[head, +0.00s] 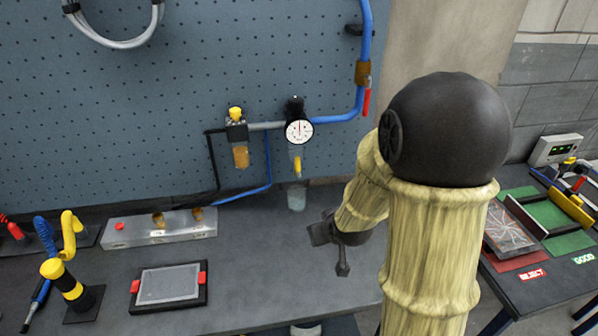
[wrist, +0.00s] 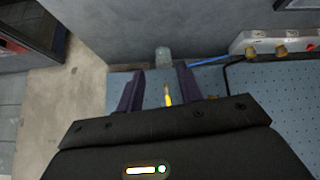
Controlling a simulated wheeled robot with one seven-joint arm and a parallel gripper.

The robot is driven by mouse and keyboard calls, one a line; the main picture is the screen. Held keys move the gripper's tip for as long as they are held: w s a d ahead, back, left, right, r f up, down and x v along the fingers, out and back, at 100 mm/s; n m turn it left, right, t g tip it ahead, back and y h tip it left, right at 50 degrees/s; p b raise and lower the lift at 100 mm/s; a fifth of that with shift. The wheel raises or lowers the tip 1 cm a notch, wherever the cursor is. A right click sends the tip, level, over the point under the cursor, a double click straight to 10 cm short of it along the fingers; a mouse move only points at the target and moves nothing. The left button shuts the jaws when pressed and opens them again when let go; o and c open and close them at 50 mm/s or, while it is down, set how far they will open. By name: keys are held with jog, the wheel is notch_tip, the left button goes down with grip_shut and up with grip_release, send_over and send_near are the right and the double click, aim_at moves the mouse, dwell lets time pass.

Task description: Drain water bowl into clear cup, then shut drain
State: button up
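The clear cup (head: 297,198) stands on the bench below the pressure gauge; it also shows beyond my fingers in the wrist view (wrist: 162,57). The water bowl (head: 294,153) hangs under the gauge, above the cup. A yellow drain lever (head: 297,166) is at the bowl; in the wrist view the yellow piece (wrist: 168,96) appears between my fingers. I cannot make out any water level. My gripper (head: 331,248) is right of the cup and in front of it; in the wrist view (wrist: 159,86) its two dark fingers are apart with nothing held.
A unit with an amber bowl (head: 241,157) hangs left of the gauge (head: 299,131). A red-handled valve (head: 367,102) is on the blue pipe. A grey block (head: 160,228) and a framed tablet (head: 168,284) lie left. The bench between tablet and gripper is clear.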

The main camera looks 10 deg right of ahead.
aim_at(299, 167)
jog(key=w+d+f+n+t+y+b, duration=0.1)
jog(key=w+d+t+y+b, duration=0.1)
jog(key=w+t, duration=0.8)
jog(key=shift+w+d+f+y+b, duration=0.2)
jog(key=shift+w+f+y+b, duration=0.2)
jog(key=shift+y+b, duration=0.15)
jog(key=w+a+p, duration=0.1)
jog(key=w+p, duration=0.1)
jog(key=w, duration=0.3)
jog(key=w+a+p, duration=0.1)
jog(key=w+p, duration=0.1)
jog(key=w, duration=0.3)
jog(key=w+a+p, duration=0.1)
jog(key=w+p, duration=0.1)
jog(key=w, duration=0.4)
jog(key=shift+w+a+p, duration=0.1)
jog(key=shift+p, duration=0.25)
jog(key=shift+w+a, duration=0.1)
jog(key=shift+w, duration=0.4)
grip_shut()
